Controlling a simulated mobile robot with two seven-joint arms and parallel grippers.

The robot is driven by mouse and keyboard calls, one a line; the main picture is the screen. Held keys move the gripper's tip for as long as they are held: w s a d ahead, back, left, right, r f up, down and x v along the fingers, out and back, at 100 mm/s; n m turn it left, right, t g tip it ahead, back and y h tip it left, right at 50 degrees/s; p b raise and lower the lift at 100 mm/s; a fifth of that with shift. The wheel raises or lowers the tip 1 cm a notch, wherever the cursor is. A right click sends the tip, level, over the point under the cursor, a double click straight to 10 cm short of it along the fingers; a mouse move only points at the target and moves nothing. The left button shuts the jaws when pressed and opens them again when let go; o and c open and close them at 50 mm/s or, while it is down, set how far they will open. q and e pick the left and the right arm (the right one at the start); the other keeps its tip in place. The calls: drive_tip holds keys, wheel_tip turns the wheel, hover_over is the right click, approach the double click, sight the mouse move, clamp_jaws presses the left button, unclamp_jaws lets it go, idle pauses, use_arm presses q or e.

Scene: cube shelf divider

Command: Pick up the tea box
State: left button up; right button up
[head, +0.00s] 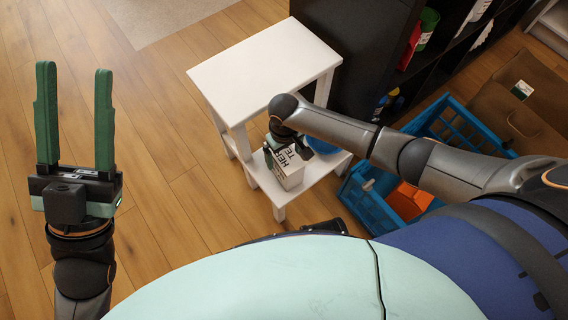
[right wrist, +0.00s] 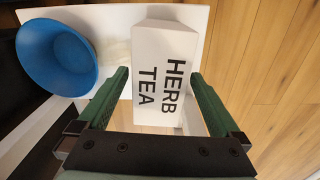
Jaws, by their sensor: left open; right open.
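The white tea box (head: 287,168), lettered HERB TEA, stands on the lower shelf of the small white side table (head: 265,67). The tea box (right wrist: 165,75) is large in the right wrist view, between the two green fingers of my right gripper (right wrist: 160,95). Those fingers are open, one on each side of the box, with gaps visible; I cannot tell whether they touch it. In the head view my right gripper (head: 281,147) is at the box, partly hidden by its own arm. My left gripper (head: 75,115) is open and empty over the floor at the left.
A blue bowl (right wrist: 57,57) is beside the box on the shelf, mostly hidden in the head view. The table's top is bare. A blue crate (head: 368,205) with an orange item stands right of the table. A black shelf unit (head: 345,50) stands behind. Wooden floor is clear at left.

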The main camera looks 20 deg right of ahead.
wheel_tip(320, 180, down, 4)
drive_tip(key=shift+f+b, duration=0.1)
drive_tip(key=shift+b, duration=1.05)
use_arm(q)
drive_tip(key=f, duration=0.3)
drive_tip(key=shift+w+d+f, duration=0.1)
drive_tip(key=shift+d+f, duration=0.1)
drive_tip(key=shift+d, duration=0.05)
drive_tip(key=shift+r, duration=0.1)
use_arm(e)
drive_tip(key=c, duration=1.4)
drive_tip(key=shift+r, duration=0.2)
